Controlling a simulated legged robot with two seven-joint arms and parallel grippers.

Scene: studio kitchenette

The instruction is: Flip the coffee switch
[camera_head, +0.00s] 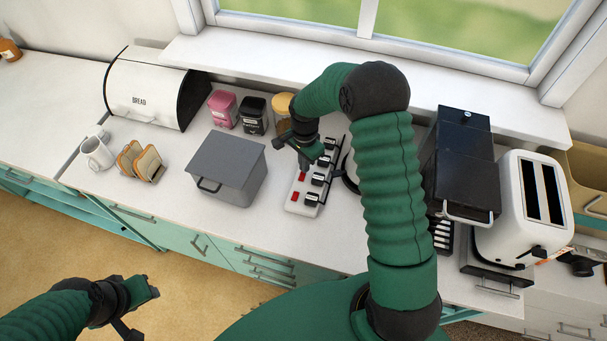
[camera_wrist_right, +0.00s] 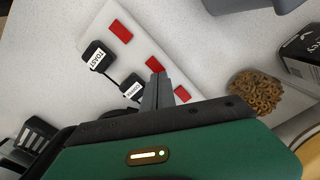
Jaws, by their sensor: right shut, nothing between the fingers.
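A white power strip (camera_head: 303,205) lies on the counter, with red switches and black plugs along it. It also shows in the right wrist view (camera_wrist_right: 92,38), with red switches at its top (camera_wrist_right: 122,31), middle (camera_wrist_right: 155,65) and near my fingers (camera_wrist_right: 183,95). One plug (camera_wrist_right: 97,55) reads TOAST; the label on the plug beside it (camera_wrist_right: 132,88) is hard to read. I cannot make out a coffee label. My right gripper (camera_wrist_right: 165,90) is shut and empty, with its fingertips over the strip between two switches; contact is unclear. My left gripper (camera_head: 148,288) hangs low, away from the counter, its jaws unclear.
A grey box (camera_head: 228,165) stands left of the strip. Pink (camera_head: 223,108) and black (camera_head: 254,115) canisters stand behind. A black appliance (camera_head: 462,155) and white toaster (camera_head: 520,210) stand right. A bread bin (camera_head: 145,92), toast rack (camera_head: 140,165) and mugs (camera_head: 97,152) are left.

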